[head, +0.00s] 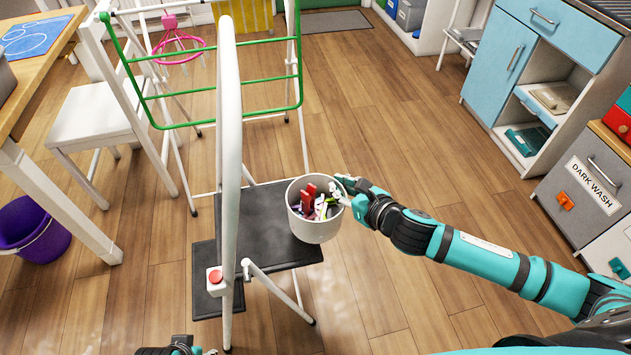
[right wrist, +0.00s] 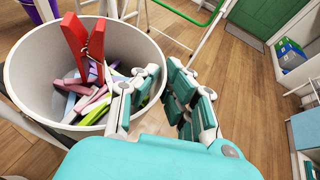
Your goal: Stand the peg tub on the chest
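The peg tub (head: 318,231) is a pale, round, upright tub full of coloured pegs, with red ones sticking up. In the head view it overlaps the right edge of the step stool's black top (head: 262,228); I cannot tell whether it rests there. My right gripper (head: 350,190) is at its right rim. In the right wrist view, one finger overlaps the tub's (right wrist: 25,75) inside and the other is farther right; their grip is unclear. My left gripper (head: 180,349) barely shows at the bottom edge. A grey drawer unit (head: 570,225) labelled DARK WASH, possibly the chest, stands at right.
A blue cabinet (head: 497,55) with open shelves stands at the upper right. The stool's white rail (head: 229,130) rises left of the tub. A green-framed rack (head: 225,115), white chair (head: 95,115) and purple bucket (head: 33,230) are left. Wooden floor (head: 415,125) is clear before the cabinet.

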